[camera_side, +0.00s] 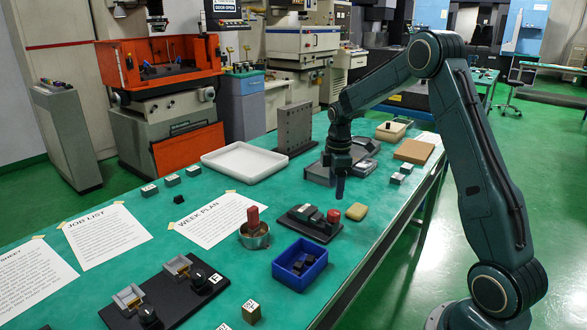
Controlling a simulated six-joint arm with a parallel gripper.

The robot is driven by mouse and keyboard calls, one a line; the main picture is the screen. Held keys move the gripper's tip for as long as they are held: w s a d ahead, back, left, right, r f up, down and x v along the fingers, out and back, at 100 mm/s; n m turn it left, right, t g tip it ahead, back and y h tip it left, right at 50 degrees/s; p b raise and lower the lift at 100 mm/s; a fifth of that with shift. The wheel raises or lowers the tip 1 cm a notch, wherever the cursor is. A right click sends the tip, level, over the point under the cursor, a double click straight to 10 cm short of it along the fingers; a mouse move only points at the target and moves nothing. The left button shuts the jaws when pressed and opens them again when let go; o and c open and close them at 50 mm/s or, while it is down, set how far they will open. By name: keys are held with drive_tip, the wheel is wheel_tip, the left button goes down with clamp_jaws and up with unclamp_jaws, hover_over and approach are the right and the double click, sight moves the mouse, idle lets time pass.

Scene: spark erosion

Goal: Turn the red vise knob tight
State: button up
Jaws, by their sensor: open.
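The red vise knob (333,215) is at the right end of a small dark vise (305,217) on the green table. The vise has grey jaw blocks on a black base. My gripper (340,190) points down above the table, up and slightly right of the red knob in the picture. It is open, with nothing visible between its fingers, and apart from the knob. The fingers are seen nearly edge-on, so their gap is hard to make out.
A blue bin (299,266) stands in front, and a round metal cup (256,238) with a red-handled item is left. A black fixture board (165,297) lies front left. A white tray (243,162) is behind.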

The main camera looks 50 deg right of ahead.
sight(334, 212)
wheel_tip(334, 212, down, 9)
drive_tip(key=shift+r, duration=0.1)
idle(0.3)
drive_tip(key=c, duration=1)
